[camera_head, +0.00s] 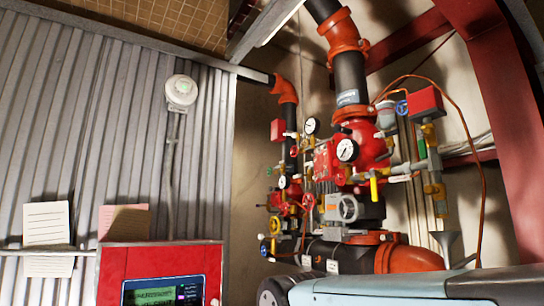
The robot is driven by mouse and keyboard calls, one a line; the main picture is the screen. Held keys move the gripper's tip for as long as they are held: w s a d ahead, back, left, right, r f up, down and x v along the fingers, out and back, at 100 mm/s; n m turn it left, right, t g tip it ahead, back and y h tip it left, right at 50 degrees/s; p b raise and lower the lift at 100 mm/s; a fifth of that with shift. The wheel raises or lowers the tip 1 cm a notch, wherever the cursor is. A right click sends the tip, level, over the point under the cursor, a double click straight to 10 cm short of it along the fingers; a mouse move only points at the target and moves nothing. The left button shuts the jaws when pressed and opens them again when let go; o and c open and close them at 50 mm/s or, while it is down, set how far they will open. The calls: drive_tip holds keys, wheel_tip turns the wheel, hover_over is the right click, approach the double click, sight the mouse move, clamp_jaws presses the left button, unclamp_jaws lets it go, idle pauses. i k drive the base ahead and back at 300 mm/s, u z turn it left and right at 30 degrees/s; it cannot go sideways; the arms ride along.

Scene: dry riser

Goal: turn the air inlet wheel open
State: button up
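A red valve assembly with black pipes and orange couplings (343,36) stands at the right of the head view. Several handwheels show on it: a small blue one (402,107) at the upper right, a grey one (346,208) at the middle, a red one (308,202) left of it, and a blue one (265,248) lower left. No readable label shows which is the air inlet wheel. My gripper is not in view. Pale blue-grey parts at the bottom right look like my own arm, below the valves.
White-faced gauges (347,150) sit among the valves. A red panel with a screen (163,291) stands at bottom left, before a corrugated wall (90,125) with paper notes (46,222). A red steel beam (500,110) and a thin orange tube (476,150) border the right side.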

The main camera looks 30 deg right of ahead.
sight(291, 151)
drive_tip(key=i, duration=0.9)
drive_tip(key=z, duration=0.1)
